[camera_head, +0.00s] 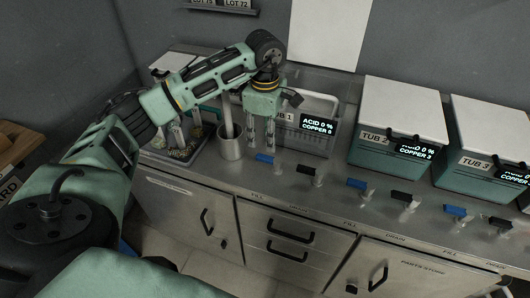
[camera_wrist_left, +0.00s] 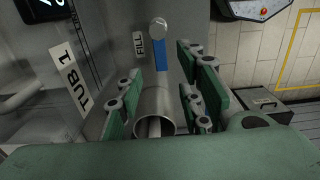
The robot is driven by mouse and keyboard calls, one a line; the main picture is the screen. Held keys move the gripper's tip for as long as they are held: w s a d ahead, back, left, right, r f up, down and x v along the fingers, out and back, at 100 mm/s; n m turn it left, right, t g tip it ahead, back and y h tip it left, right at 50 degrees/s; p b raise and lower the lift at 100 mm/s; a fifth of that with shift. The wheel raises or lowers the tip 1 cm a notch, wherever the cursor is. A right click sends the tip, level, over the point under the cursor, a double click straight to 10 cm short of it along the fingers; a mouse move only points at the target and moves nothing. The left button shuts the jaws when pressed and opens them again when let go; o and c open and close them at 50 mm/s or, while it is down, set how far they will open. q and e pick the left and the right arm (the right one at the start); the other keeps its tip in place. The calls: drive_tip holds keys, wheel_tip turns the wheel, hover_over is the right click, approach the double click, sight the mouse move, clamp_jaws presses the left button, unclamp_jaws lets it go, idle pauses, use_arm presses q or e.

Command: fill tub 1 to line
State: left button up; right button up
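Tub 1 (camera_head: 325,108) stands on the steel counter, its display reading ACID 0 %. Its label (camera_wrist_left: 68,78) shows in the left wrist view. A blue lever (camera_head: 265,158) and a black lever (camera_head: 306,170) sit in front of it. The blue lever (camera_wrist_left: 160,54) is beside a FILL label in the wrist view, beyond my fingers. My left gripper (camera_head: 262,140) points down in front of tub 1, open and apparently empty. Its fingers (camera_wrist_left: 160,100) are spread. A metal cup (camera_head: 230,148) holding a rod stands left of it. My right gripper is out of view.
Tub 2 (camera_head: 369,157) and tub 3 (camera_head: 468,181), with white tops, stand to the right, with more blue and black levers before them. A tray of glassware (camera_head: 180,152) is at the left. Drawers and cabinet doors with handles are below.

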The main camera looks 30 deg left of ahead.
sight(265, 157)
use_arm(q)
wheel_tip(265, 157, down, 7)
drive_tip(key=shift+r+p, duration=0.1)
drive_tip(key=shift+p, duration=1.05)
drive_tip(key=shift+f, duration=0.45)
drive_tip(key=shift+c, duration=0.4)
